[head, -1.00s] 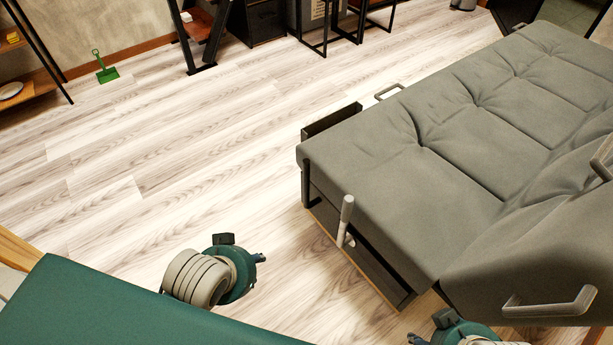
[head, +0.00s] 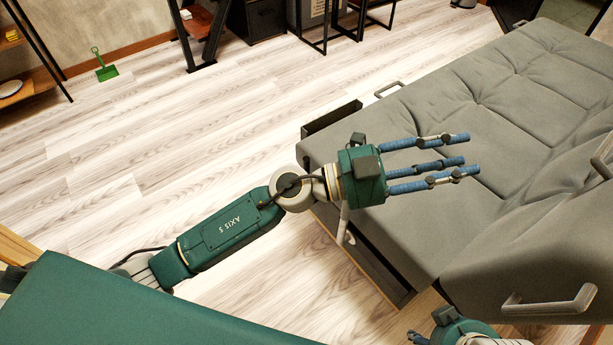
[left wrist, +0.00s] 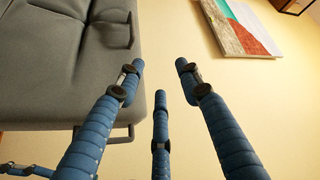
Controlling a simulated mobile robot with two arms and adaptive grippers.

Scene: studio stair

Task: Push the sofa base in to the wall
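The grey tufted sofa (head: 480,120) lies pulled out across the right of the head view, with a dark base frame (head: 375,265) under its cushion. Grey bar handles show on it, one on the far edge (head: 388,89) and one at the lower right (head: 550,304). My left gripper (head: 450,163) is open and empty over the near left part of the cushion; contact cannot be told. In the left wrist view, its blue fingers are spread beside the sofa (left wrist: 50,60), before a yellow wall (left wrist: 225,100).
A pale upright lever (head: 344,228) stands at the sofa's near side, partly behind my left arm. The wood floor (head: 190,130) to the left is clear. A painting (left wrist: 240,28) hangs on the yellow wall.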

